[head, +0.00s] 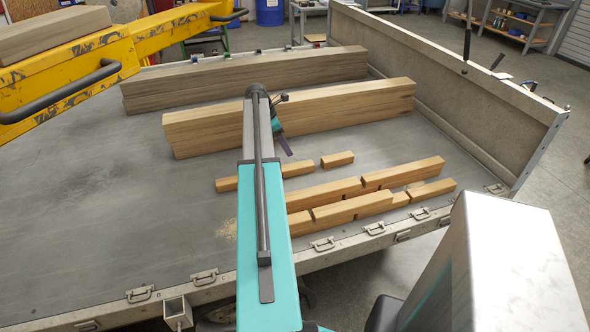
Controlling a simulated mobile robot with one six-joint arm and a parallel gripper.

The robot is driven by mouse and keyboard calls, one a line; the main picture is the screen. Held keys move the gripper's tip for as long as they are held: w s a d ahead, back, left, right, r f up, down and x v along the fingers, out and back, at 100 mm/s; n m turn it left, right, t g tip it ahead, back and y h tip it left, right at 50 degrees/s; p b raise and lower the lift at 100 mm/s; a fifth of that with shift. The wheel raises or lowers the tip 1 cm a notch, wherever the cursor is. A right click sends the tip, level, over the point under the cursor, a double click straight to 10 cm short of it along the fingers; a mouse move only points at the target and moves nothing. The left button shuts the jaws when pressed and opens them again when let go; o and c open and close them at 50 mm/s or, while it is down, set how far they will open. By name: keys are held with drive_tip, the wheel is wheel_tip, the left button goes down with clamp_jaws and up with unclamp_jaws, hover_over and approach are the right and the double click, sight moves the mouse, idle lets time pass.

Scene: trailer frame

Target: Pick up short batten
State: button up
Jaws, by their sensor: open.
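Several wooden battens lie on the grey trailer bed. The shortest loose piece, which looks like the short batten (337,159), lies by itself behind the longer ones. Another thin batten (227,184) lies to its left and is partly hidden by my arm. My gripper (287,148) hangs beyond the end of my teal arm, left of the short piece and apart from it in the picture. It is small and seen edge-on, with no wood visible in it; it is open.
Longer battens (404,172) lie in rows towards the near edge, some end to end. Two thick timber beams (300,113) lie behind. A trailer side wall (470,95) stands on the right. A yellow frame (75,70) is at upper left. The bed's left part (120,220) is clear.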

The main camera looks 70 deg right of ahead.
drive_tip(key=p, duration=0.2)
approach(297, 165)
drive_tip(key=shift+x, duration=2.5)
drive_tip(key=shift+f, duration=0.1)
drive_tip(key=shift+p+x, duration=0.9)
drive_tip(key=shift+x, duration=1.55)
drive_tip(key=shift+c, duration=0.3)
drive_tip(key=c, duration=1.1)
drive_tip(key=shift+r, duration=0.2)
drive_tip(key=shift+c, duration=0.2)
drive_tip(key=shift+r+b, duration=1.35)
drive_tip(key=shift+r, duration=3.45)
